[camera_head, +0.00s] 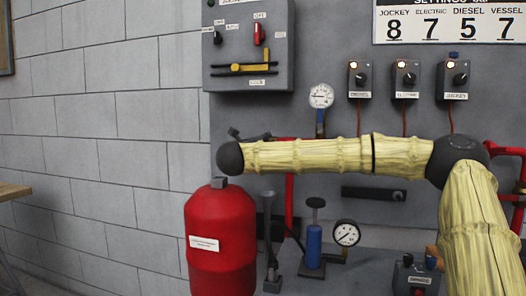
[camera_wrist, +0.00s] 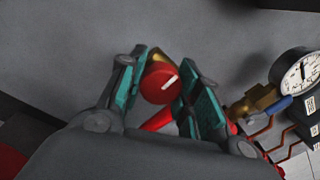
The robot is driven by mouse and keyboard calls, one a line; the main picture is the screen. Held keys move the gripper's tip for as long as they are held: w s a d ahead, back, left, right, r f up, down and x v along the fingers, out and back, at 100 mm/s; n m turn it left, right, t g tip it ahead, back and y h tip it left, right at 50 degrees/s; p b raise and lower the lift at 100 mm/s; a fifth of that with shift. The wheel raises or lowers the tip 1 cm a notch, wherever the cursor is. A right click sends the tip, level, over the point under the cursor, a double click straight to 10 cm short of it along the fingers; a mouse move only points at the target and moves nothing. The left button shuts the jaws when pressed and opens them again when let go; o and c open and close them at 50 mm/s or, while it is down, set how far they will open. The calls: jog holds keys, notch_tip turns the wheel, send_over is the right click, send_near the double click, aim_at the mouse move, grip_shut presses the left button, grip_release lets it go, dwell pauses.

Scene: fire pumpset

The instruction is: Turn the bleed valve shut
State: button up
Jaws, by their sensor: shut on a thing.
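A round red knob (camera_wrist: 157,88) with a white line on its face sits in front of a brass-coloured part in the wrist view. It looks like the bleed valve's handle. My gripper (camera_wrist: 166,76) has its teal finger pads on either side of the knob and is shut on it. The white line on the knob is tilted. In the head view my arm stretches left across the panel. The gripper and knob cannot be clearly made out there.
A pressure gauge (camera_wrist: 299,72) with a brass fitting and blue lever (camera_wrist: 276,108) is right of my gripper. A red tank (camera_head: 219,240), a blue cylinder (camera_head: 314,245) and a lower gauge (camera_head: 346,233) stand below my arm. A control box (camera_head: 249,45) hangs above.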

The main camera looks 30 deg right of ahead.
dwell(0.4)
jog(key=o, duration=1.1)
jog(key=shift+c, duration=0.2)
jog(key=shift+a, duration=0.1)
jog(key=v, duration=1.1)
jog(key=shift+s+a, duration=0.25)
jog(key=shift+s, duration=0.05)
jog(key=shift+f, duration=0.15)
